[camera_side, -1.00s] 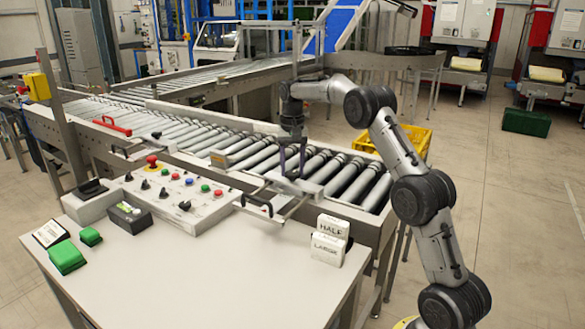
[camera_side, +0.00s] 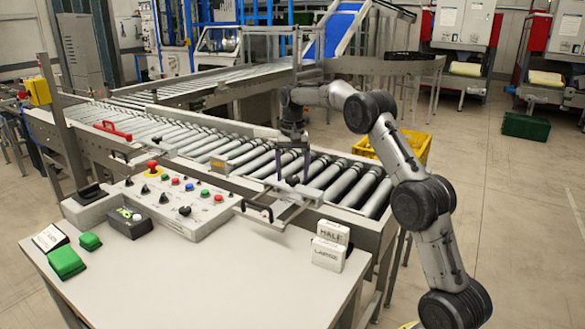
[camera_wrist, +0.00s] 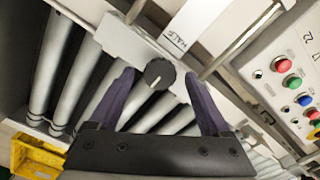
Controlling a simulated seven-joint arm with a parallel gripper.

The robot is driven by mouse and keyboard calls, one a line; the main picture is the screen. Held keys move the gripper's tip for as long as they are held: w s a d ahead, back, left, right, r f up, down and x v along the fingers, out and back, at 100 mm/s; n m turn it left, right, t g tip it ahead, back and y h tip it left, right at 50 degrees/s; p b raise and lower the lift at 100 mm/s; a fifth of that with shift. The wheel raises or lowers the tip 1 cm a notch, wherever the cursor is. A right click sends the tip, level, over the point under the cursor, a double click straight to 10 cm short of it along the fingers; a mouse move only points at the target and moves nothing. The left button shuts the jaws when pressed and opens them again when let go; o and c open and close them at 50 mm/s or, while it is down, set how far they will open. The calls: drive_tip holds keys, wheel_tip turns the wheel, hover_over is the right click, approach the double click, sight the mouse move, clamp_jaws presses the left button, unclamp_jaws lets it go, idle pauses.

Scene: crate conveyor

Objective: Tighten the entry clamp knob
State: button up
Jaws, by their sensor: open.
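The entry clamp knob (camera_wrist: 159,73) is a dark round knob with a pale pointer line. In the wrist view it sits on a pale plate beside a HALF label (camera_wrist: 177,40). My gripper (camera_wrist: 159,76) is open, with one purple finger on each side of the knob and visible gaps between. In the side view my gripper (camera_side: 292,178) points down over the near side of the roller conveyor, at the clamp bracket (camera_side: 282,208). The knob cannot be made out there.
A control panel (camera_side: 209,216) with buttons and a red stop button stands left of the clamp. A yellow crate (camera_side: 418,147) is behind my arm. The front table surface is mostly clear.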

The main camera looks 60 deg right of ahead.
sight(292, 177)
wheel_tip(292, 177, up, 14)
idle(0.6)
drive_tip(key=shift+f, duration=0.1)
idle(0.4)
